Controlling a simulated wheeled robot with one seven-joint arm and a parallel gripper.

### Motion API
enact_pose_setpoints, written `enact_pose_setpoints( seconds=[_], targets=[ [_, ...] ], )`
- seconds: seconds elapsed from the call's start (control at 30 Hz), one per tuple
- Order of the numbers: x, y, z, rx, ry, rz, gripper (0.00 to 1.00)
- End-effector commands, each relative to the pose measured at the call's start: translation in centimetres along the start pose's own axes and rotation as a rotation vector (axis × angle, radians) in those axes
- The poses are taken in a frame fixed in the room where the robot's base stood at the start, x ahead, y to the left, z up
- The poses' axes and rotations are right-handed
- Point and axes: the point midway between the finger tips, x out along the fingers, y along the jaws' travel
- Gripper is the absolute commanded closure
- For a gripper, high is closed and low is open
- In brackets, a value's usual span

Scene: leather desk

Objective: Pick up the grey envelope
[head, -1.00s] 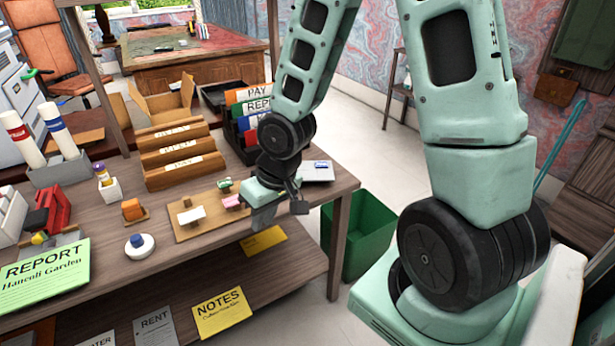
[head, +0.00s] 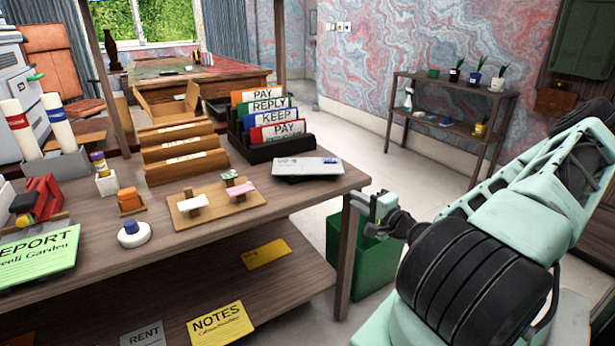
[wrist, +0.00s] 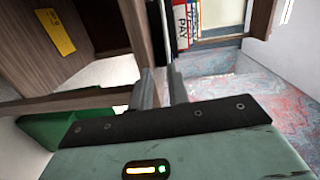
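A pale grey envelope with a blue mark (head: 306,166) lies flat near the right end of the desk top, over a dark flat item. A grey sheet marked RENT (head: 146,335) lies on the lower shelf, cut by the bottom edge. I cannot tell for sure which is the task's envelope. My gripper (head: 362,203) is off the desk's right end, below the top's level and above the green bin. In the wrist view my gripper (wrist: 162,80) shows two fingers a little apart with nothing held between them.
The desk's right leg (head: 346,262) and top edge are close to my gripper. The green bin (head: 362,255) stands below. A black file rack (head: 270,128) stands behind the pale envelope. A yellow NOTES sheet (head: 220,323) lies on the lower shelf. Open floor lies right of the desk.

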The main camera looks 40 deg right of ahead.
Motion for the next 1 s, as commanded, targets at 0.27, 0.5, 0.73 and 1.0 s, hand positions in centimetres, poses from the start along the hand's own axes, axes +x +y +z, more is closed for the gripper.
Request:
enact_pose_setpoints(
  seconds=[0.27,0.5,0.73,1.0],
  targets=[
    [1.4,-0.3,-1.6,0.039,0.059,-0.062,0.83],
    [6.4,-0.6,-1.9,0.038,0.058,-0.06,0.83],
    [10.3,-0.8,-2.1,0.037,0.059,-0.057,0.83],
    [12.3,-0.8,-2.2,0.038,0.059,-0.056,0.83]
  ],
)
